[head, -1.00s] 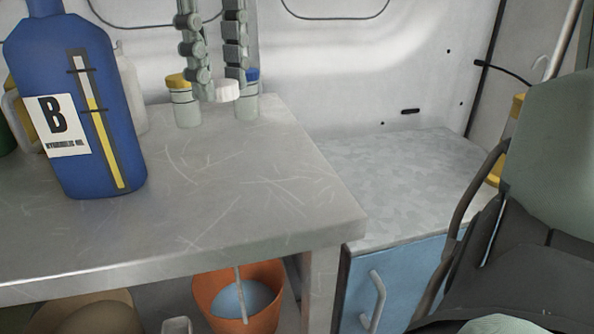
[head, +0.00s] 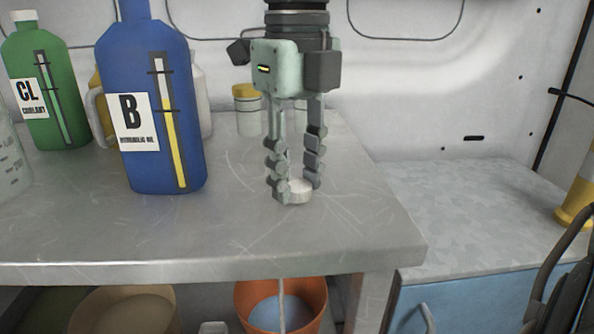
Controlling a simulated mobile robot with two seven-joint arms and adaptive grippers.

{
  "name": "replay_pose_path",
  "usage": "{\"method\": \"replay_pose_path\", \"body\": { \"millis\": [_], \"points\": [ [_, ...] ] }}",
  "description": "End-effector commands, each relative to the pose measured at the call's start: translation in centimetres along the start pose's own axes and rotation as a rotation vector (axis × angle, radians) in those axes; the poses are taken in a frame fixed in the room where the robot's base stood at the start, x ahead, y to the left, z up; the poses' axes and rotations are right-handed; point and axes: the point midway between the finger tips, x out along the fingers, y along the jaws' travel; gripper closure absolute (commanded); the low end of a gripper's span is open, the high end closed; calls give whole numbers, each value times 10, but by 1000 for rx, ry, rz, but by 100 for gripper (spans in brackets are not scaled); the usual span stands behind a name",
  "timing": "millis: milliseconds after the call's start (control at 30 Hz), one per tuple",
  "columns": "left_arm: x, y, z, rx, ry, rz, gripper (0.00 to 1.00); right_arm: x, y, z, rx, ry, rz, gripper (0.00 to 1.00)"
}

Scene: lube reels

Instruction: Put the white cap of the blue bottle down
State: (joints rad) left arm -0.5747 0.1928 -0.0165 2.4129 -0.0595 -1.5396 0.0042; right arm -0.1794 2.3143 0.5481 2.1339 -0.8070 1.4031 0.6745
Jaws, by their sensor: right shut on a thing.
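The white cap (head: 299,195) is between the fingertips of my right gripper (head: 297,188), which points straight down and is shut on it. The cap is at the level of the metal table top (head: 350,235), right of the blue bottle. I cannot tell whether its underside touches the table. The blue bottle (head: 158,60), labelled B with a yellow level strip, stands upright on the table. Its top is cut off by the upper picture edge. My left gripper is not in view.
A green bottle (head: 48,90) labelled CL stands at the left. A yellow-lidded jar (head: 246,118) stands behind my gripper. The table front and right side are clear. An orange bucket (head: 312,300) is below, and a lower grey counter (head: 470,205) is at the right.

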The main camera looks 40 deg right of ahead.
Motion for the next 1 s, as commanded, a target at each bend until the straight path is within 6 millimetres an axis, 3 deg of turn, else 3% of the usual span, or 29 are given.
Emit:
{"method": "replay_pose_path", "body": {
  "millis": [400, 433, 567, 1000],
  "points": [
    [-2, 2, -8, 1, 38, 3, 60, 3, 0, 0, 0, 0, -1, 94],
    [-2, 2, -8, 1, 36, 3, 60, 2, 0, 0, 0, 0, -1, 64],
    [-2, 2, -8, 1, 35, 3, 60, 2, 0, 0, 0, 0, -1, 48],
    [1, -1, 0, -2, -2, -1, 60, -5, 0, 0, 0, -2, -1, 47]
  ]
}}
